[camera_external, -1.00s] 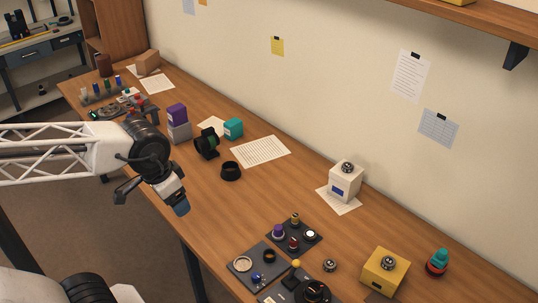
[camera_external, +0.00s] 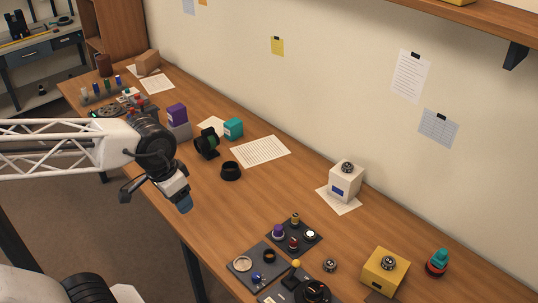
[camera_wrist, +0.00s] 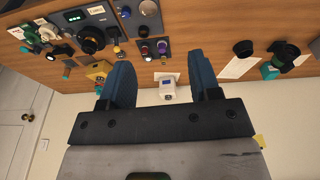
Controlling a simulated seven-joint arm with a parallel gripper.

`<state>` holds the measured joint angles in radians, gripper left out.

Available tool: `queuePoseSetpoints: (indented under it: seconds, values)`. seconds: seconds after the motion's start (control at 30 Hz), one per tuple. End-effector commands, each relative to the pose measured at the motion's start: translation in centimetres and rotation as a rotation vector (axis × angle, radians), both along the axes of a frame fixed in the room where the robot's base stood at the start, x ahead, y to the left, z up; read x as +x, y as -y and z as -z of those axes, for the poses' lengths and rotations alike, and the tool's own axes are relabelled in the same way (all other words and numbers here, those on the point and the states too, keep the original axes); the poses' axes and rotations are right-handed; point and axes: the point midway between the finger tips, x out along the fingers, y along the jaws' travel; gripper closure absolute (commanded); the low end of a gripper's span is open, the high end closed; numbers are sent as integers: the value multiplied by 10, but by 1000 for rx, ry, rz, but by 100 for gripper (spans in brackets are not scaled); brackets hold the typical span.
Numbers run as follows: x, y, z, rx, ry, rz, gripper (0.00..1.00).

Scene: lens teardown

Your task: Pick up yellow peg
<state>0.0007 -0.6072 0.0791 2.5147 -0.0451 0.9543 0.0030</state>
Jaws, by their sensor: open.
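A small dull-yellow peg (camera_external: 295,218) stands at the back of a dark square tray (camera_external: 312,242), which also holds a purple peg (camera_external: 278,230), a red one (camera_external: 293,243) and a white-topped one (camera_external: 310,234). In the wrist view the tray (camera_wrist: 152,38) shows between and beyond the fingers; the peg is too small to make out surely there. My gripper (camera_external: 184,204) is left of the tray, well apart from it, near the table's front edge. Its blue fingers (camera_wrist: 160,66) are spread with nothing between them.
A yellow ball-topped part (camera_external: 296,264) sits just in front of the tray, beside dark trays (camera_external: 246,278). A black ring (camera_external: 231,171) lies near my gripper. The wood between is mostly clear.

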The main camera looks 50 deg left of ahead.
Motion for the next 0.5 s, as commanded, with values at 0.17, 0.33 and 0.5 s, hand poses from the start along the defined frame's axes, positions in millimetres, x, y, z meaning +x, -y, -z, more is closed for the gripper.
queuePoseSetpoints:
  seconds: [0.17,0.33,0.5]
  values:
    - [20,4,7,-64,-65,-68,43]
    - [45,11,17,-146,-146,-157,43]
    - [72,16,28,-230,-230,-252,43]
